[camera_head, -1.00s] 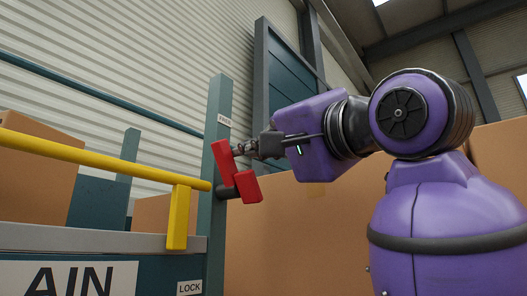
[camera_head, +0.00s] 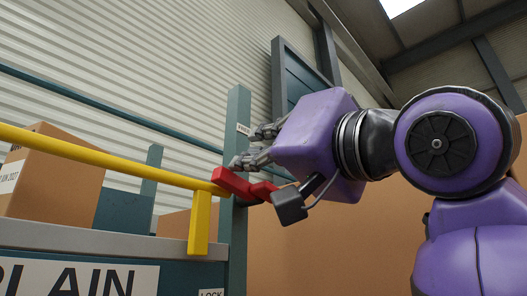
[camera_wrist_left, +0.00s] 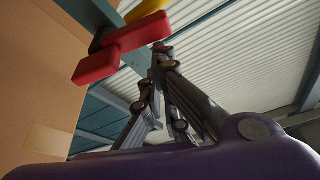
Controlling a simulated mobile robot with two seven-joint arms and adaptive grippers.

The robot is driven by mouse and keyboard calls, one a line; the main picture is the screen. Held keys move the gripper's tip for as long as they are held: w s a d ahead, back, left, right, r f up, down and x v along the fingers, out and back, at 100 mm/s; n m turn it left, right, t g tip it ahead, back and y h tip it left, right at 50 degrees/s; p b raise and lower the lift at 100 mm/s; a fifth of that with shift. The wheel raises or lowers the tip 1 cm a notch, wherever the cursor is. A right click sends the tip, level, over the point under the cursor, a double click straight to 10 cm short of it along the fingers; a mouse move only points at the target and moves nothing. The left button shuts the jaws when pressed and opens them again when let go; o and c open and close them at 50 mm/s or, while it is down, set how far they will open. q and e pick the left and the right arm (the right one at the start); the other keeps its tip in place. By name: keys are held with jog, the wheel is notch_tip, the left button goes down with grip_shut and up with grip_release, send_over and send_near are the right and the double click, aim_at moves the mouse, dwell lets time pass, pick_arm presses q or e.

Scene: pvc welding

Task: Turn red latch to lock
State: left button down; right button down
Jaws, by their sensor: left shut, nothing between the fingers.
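The red latch (camera_head: 236,184) sits at the end of a yellow bar (camera_head: 110,158), in front of a teal post (camera_head: 238,115). Its long part slopes gently down to the right. In the left wrist view the latch (camera_wrist_left: 122,48) shows at upper left, with a piece of yellow (camera_wrist_left: 148,10) behind it. My left gripper (camera_head: 240,160) is shut and empty just above the latch in the head view; whether it touches is unclear. Its fingertips (camera_wrist_left: 163,54) are close beside the latch's end in the wrist view. My right gripper is not in view.
A grey-topped panel (camera_head: 110,238) with a white sign stands under the yellow bar. Cardboard boxes (camera_head: 62,185) are behind it, and a large brown surface (camera_head: 330,240) lies right of the post.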

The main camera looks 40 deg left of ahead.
pick_arm(q)
jog(key=shift+s+f, duration=0.3)
jog(key=shift+f, duration=0.1)
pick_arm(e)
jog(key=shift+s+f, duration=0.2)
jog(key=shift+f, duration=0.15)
